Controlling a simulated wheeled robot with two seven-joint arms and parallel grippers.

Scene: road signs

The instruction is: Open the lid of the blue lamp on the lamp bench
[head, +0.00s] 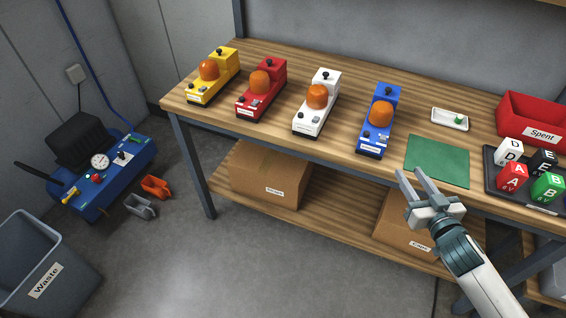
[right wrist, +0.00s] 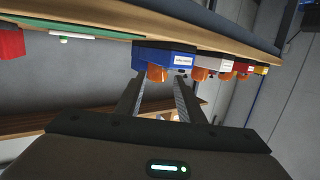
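The blue lamp (head: 367,147) stands on the wooden lamp bench (head: 290,142), the rightmost in a row of lamps. It has an orange dome (head: 381,112) in the middle and a raised blue rear part with a black knob (head: 385,91). That raised part looks closed. My right gripper (head: 411,172) is open and empty near the bench's front edge, to the right of the blue lamp and apart from it. In the right wrist view, the picture is inverted and the blue lamp (right wrist: 165,58) shows beyond the two spread fingers. My left gripper is not in view.
White (head: 305,124), red (head: 250,107) and yellow (head: 202,95) lamps stand to the left.

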